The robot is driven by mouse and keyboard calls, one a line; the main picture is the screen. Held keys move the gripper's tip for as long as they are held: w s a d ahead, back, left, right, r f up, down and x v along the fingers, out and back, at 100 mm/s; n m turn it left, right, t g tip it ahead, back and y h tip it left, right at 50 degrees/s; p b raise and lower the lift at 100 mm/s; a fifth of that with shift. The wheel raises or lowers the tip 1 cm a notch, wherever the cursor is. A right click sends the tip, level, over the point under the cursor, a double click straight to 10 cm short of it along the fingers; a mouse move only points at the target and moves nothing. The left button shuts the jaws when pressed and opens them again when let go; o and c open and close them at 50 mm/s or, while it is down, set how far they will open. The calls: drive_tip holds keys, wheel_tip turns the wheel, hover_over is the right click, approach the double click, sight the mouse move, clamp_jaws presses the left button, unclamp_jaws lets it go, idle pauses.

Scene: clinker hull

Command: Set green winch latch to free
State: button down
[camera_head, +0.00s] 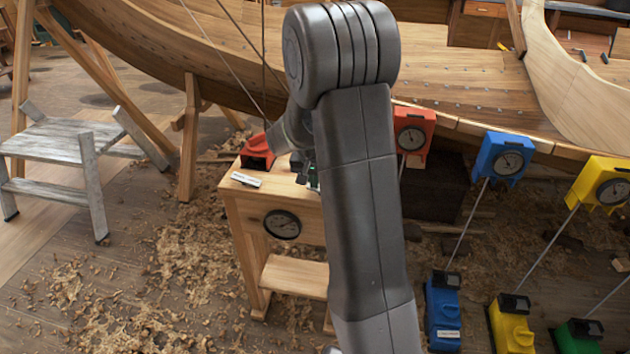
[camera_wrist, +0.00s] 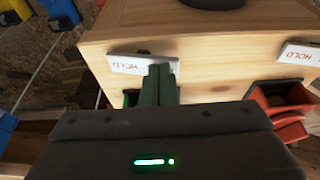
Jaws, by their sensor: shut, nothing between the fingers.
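My gripper (camera_wrist: 160,68) is shut and empty in the wrist view, its dark fingers pointing at the wooden stand's top. A small patch of the green winch (camera_wrist: 130,97) shows just left of the fingers, and a green sliver (camera_head: 314,181) shows beside my arm in the head view. The fingers and gripper body hide most of this winch, and I cannot see its latch or tell whether the fingers touch it. A white label (camera_wrist: 125,64) reading HOLD, upside down, lies just beyond the fingertips, partly covered by them.
A red winch (camera_head: 256,152) sits on the wooden stand (camera_head: 243,205), with a white label (camera_head: 246,180) near it. Blue (camera_head: 443,310) and yellow (camera_head: 512,330) floor units stand right. A grey step stool (camera_head: 70,145) stands left. Shavings cover the floor.

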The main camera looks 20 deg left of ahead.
drive_tip(key=shift+s+a+f+h, duration=0.15)
drive_tip(key=shift+a+h, duration=0.15)
drive_tip(key=shift+h, duration=0.2)
drive_tip(key=shift+a+f+n+t+h+b, duration=0.2)
drive_tip(key=shift+a+f+h+b, duration=0.1)
drive_tip(key=shift+h+b, duration=0.35)
drive_tip(key=shift+a+f+n+t+h+b, duration=0.1)
drive_tip(key=shift+a+f+t+h+b, duration=0.15)
drive_tip(key=shift+h+b, duration=0.35)
drive_tip(key=shift+a, duration=0.1)
drive_tip(key=shift+s, duration=0.1)
drive_tip(key=shift+w+d+r, duration=0.2)
drive_tip(key=shift+d+r, duration=0.05)
drive_tip(key=shift+d, duration=0.45)
drive_tip(key=shift+r, duration=0.1)
